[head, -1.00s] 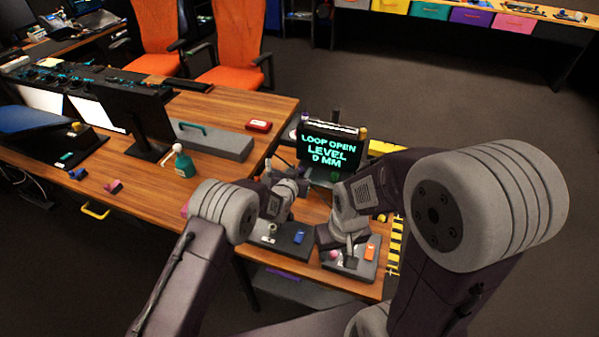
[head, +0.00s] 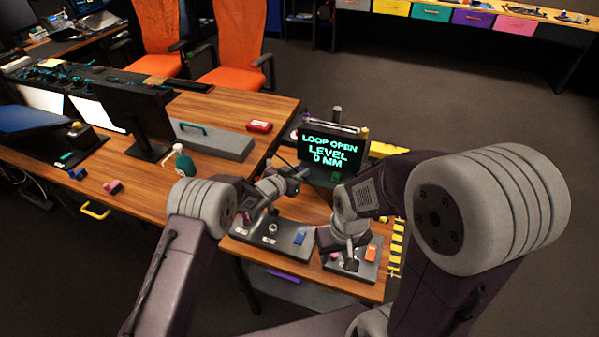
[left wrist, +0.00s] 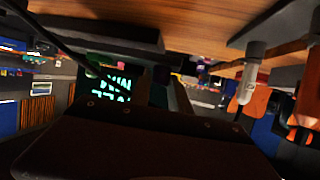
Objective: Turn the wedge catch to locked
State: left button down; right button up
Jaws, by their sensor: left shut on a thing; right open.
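I cannot make out which part is the wedge catch. A grey panel (head: 261,243) with a round metal knob (head: 271,228) and a blue switch (head: 299,239) lies on the small wooden table. A second panel (head: 367,269) beside it carries an orange switch (head: 371,252). My left gripper (head: 298,175) is raised behind the first panel, just in front of the display (head: 331,150). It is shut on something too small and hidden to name. My right gripper (head: 350,263) is open, low over the second panel; its fingertips are partly hidden.
Yellow-black striping (head: 396,248) marks the right edge.

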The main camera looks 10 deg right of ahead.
pick_arm(q)
jog(key=shift+r, duration=0.1)
jog(key=c, duration=1.2)
grip_release()
jog(key=v, duration=0.9)
jog(key=shift+a, duration=0.1)
